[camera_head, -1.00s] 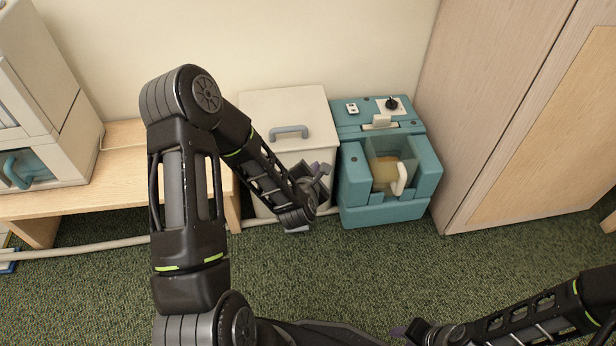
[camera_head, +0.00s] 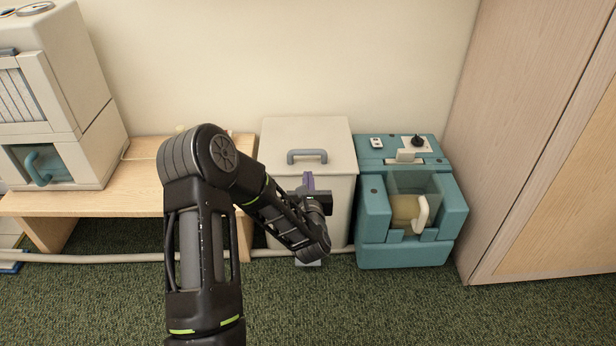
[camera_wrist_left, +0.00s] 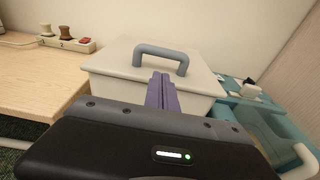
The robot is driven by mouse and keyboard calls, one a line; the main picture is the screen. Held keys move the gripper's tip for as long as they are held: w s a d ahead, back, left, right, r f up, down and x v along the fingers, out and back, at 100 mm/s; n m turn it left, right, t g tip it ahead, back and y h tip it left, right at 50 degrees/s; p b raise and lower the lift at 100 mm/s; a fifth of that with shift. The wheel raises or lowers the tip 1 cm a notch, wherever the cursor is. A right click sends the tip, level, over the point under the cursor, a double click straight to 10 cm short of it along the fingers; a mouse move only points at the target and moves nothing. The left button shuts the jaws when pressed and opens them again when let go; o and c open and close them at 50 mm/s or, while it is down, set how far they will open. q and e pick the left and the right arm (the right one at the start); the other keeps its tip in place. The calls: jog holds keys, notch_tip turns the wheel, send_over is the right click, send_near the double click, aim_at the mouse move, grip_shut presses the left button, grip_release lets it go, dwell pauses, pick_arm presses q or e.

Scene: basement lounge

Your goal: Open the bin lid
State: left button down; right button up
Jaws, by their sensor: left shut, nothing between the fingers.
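The white bin (camera_head: 339,220) stands on the carpet against the wall. Its flat lid (camera_head: 331,136) is down and carries a grey arched handle (camera_head: 307,156). The lid (camera_wrist_left: 120,62) and the handle (camera_wrist_left: 162,56) also show in the left wrist view. My left gripper (camera_head: 308,182) is at the front of the bin, near the lid's front edge, with its purple fingers pointing toward the handle. The fingers (camera_wrist_left: 161,92) are shut and empty, below and in front of the handle in the wrist view. Whether they touch the lid edge is unclear. My right gripper is out of view.
A teal machine (camera_head: 411,210) stands just right of the bin, with a tall wooden cabinet (camera_head: 530,130) beyond. A wooden bench (camera_head: 140,185) is on the left, carrying a white appliance (camera_head: 60,90). A pipe (camera_head: 110,258) runs low along the wall. Green carpet lies in front.

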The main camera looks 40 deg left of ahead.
aim_at(307, 167)
pick_arm(q)
jog(key=b+x, duration=0.2)
jog(key=x, duration=0.6)
jog(key=shift+f, duration=0.1)
jog(key=shift+w+a+b, duration=0.25)
jog(key=shift+w+b, duration=0.05)
jog(key=shift+w, duration=0.05)
jog(key=shift+r, duration=0.2)
